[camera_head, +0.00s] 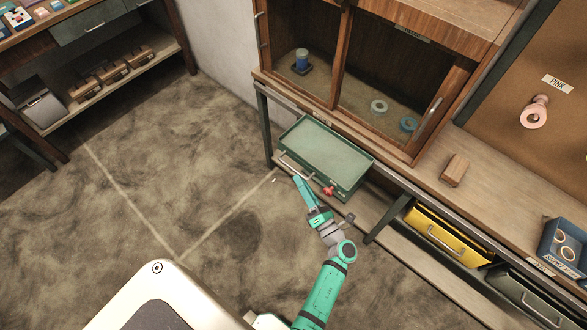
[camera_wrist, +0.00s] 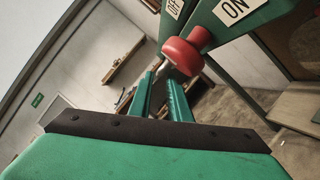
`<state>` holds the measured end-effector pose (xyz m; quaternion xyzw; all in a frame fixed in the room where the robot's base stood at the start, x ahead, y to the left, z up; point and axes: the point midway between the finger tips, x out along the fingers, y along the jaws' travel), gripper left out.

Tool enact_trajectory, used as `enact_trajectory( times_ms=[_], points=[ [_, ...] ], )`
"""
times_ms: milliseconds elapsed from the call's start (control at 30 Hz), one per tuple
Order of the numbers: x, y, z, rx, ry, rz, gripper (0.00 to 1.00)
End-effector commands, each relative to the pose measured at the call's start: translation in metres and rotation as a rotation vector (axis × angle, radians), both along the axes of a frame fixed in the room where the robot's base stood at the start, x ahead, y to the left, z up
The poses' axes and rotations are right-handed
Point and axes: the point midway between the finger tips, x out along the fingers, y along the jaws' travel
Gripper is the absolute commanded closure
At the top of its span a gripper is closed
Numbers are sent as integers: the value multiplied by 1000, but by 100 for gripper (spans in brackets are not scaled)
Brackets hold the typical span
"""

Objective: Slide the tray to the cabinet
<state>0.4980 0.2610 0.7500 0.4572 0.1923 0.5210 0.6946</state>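The shallow green tray (camera_head: 325,150) sits at the left end of the bench, in front of and below the open wooden cabinet (camera_head: 341,60). A silver handle (camera_head: 296,166) is on its front. A red knob (camera_head: 328,190) is at the front right corner; it shows large in the wrist view (camera_wrist: 182,56), between OFF and ON labels. My gripper (camera_head: 296,179) is close to the tray's front, left of the knob, with its fingers toward the handle. Contact with the tray cannot be told.
The cabinet holds a blue spool (camera_head: 301,61), a pale ring (camera_head: 379,106) and a blue ring (camera_head: 408,124). A wooden block (camera_head: 454,170) lies on the bench, with a yellow drawer (camera_head: 445,235) below. Floor (camera_head: 150,150) at left is clear.

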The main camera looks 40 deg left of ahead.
Motion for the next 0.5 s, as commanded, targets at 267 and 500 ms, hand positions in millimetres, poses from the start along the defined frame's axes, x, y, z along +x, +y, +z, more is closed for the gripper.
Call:
enact_trajectory(
  times_ms=[267, 500],
  points=[
    [16, 40, 10, 1, 0, 2, 83],
    [22, 51, 12, 2, 0, 0, 83]
  ],
)
